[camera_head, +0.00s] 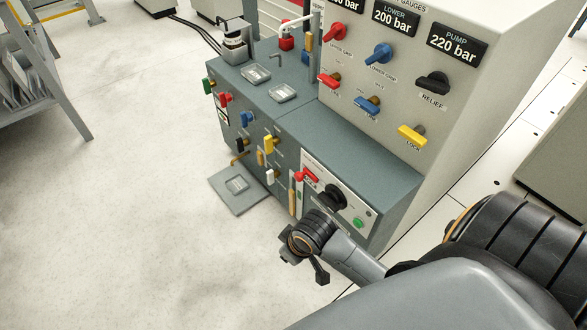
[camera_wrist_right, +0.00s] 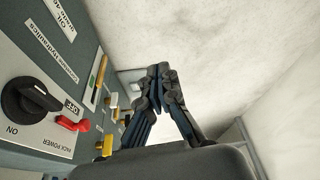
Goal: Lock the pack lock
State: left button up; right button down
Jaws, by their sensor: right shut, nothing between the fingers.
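The pack power panel is on the front of the grey-green console and holds a black rotary switch (camera_head: 331,198), also large in the right wrist view (camera_wrist_right: 27,102). Its handle points towards the OFF label. A small red part (camera_head: 309,177) sits beside OFF, and it also shows in the right wrist view (camera_wrist_right: 72,124); I cannot tell if this is the pack lock or its state. My right gripper (camera_head: 305,264) is in front of and below the panel, apart from it. In the right wrist view its fingers (camera_wrist_right: 165,76) are together and empty. My left gripper is out of view.
A yellow handle labelled LOCK (camera_head: 412,135) is on the upright gauge panel. Several coloured valve handles stick out from the console front, including a yellow one (camera_head: 271,144). A grey floor plate (camera_head: 224,191) lies at its foot.

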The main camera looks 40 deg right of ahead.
jog(key=w+d+r, duration=0.1)
jog(key=w+d, duration=0.3)
jog(key=w, duration=0.4)
jog(key=w+d, duration=0.4)
jog(key=w, duration=0.3)
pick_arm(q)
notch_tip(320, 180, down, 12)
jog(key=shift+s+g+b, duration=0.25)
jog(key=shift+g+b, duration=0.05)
pick_arm(e)
jog(key=w+d+r+m, duration=0.1)
jog(key=w+d+r, duration=0.5)
jog(key=w+d, duration=0.3)
jog(key=shift+w+d+r+m+t+h, duration=0.2)
jog(key=shift+w+d+m+t+h, duration=0.15)
jog(key=shift+d, duration=0.5)
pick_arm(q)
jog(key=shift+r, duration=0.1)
